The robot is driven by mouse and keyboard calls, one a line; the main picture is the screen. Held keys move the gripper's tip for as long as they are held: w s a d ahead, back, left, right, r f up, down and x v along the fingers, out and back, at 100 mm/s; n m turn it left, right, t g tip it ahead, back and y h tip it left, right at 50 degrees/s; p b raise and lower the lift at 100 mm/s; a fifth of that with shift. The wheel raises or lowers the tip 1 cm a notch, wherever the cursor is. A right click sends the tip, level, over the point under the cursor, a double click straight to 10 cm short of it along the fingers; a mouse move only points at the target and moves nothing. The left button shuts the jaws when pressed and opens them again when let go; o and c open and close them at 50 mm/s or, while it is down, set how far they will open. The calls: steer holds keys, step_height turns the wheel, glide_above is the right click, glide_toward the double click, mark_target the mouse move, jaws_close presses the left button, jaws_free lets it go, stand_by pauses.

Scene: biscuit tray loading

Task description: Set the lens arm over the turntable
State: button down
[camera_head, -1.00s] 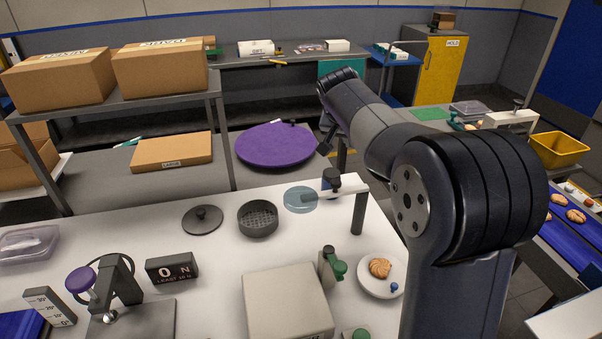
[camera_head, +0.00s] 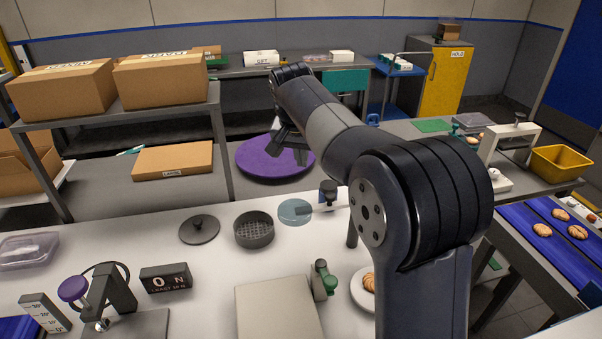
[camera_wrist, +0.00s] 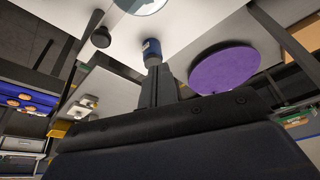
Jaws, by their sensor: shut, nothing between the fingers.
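The lens arm is a dark post with a pale bar, a dark knob (camera_head: 328,188) and a pale blue round lens (camera_head: 294,212), at the white table's far edge. The lens stands beside a dark sieve-like bowl. The turntable (camera_head: 252,160) is a purple disc on a lower surface beyond the table. My gripper (camera_head: 291,152) is shut and empty, in front of the turntable's right part in this view. In the wrist view the turntable (camera_wrist: 223,70) is right of my gripper (camera_wrist: 152,75), and the lens (camera_wrist: 140,5) is at the top edge. A blue piece (camera_wrist: 151,48) shows by the fingertips; I cannot tell whether they touch.
The bowl (camera_head: 254,230) and a dark lid (camera_head: 199,229) stand left of the lens. A grey box (camera_head: 277,308), a green-knobbed fitting (camera_head: 325,280) and a partly hidden plate (camera_head: 359,293) are nearer. A shelf with cartons (camera_head: 165,80) stands left. Blue belts (camera_head: 550,245) lie right.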

step_height(320, 180, down, 9)
steer(key=s+p, duration=0.1)
steer(key=shift+p, duration=0.4)
steer(key=shift+a, duration=0.1)
steer(key=shift+s, duration=0.1)
stand_by(0.3)
